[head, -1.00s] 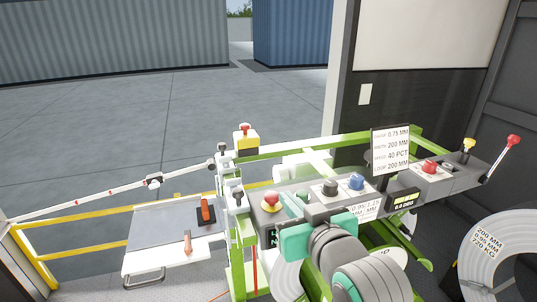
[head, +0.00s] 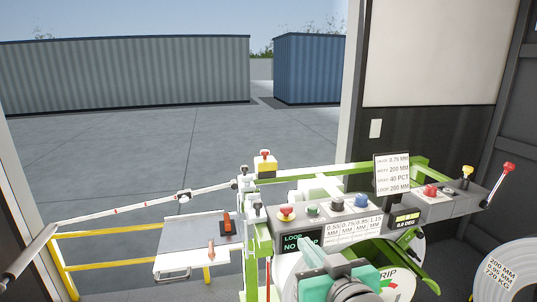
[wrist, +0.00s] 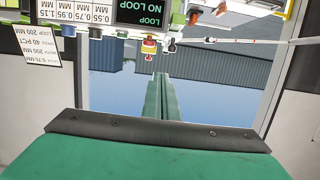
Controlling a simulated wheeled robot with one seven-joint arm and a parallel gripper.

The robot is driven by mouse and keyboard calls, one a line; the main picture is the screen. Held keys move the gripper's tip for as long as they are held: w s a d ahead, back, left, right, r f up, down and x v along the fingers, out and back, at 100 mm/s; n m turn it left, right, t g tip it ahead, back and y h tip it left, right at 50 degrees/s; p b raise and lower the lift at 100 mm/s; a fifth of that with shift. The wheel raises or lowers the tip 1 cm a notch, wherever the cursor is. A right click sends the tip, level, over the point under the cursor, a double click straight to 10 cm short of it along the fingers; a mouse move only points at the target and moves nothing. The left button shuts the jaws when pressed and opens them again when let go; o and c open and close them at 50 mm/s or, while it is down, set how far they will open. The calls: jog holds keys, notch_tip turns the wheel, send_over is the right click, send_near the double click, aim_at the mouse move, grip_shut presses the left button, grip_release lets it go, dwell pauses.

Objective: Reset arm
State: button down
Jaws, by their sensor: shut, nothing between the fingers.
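My gripper (head: 312,250) shows at the bottom middle of the head view, in front of the machine's control panel (head: 337,209). Its teal fingers (wrist: 159,98) are together in the wrist view, with nothing between them. That view is upside down, with sky and containers beyond the fingers. The fingertips partly cover the small LOOP display (head: 292,241) in the head view. The arm behind my gripper hides part of the coil and lower machine frame.
The green-framed machine carries a red mushroom button (head: 286,212), a blue button (head: 361,201) and a red-knobbed lever (head: 499,186). A grey side table (head: 185,232) with orange-handled tools stands left, near yellow rails (head: 110,234). A steel coil (head: 500,270) stands right. Open paved ground lies beyond.

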jog(key=s+a+f+m+h, duration=0.2)
jog(key=s+f+m, duration=0.1)
jog(key=f, duration=1.1)
jog(key=s+a+f+m+h, duration=0.1)
jog(key=s+a+f+m, duration=0.15)
jog(key=f, duration=1.25)
jog(key=s+a+f+h, duration=0.1)
jog(key=s+f, duration=0.3)
jog(key=s, duration=0.4)
jog(key=s+f+h, duration=0.1)
jog(key=s+f, duration=0.4)
jog(key=s, duration=0.3)
jog(key=s+a+n+y, duration=0.1)
jog(key=s+a+n, duration=0.1)
jog(key=s, duration=1.2)
jog(key=shift+s+a+r+n, duration=0.2)
jog(key=shift+a+r+n, duration=0.1)
jog(key=shift+n, duration=0.15)
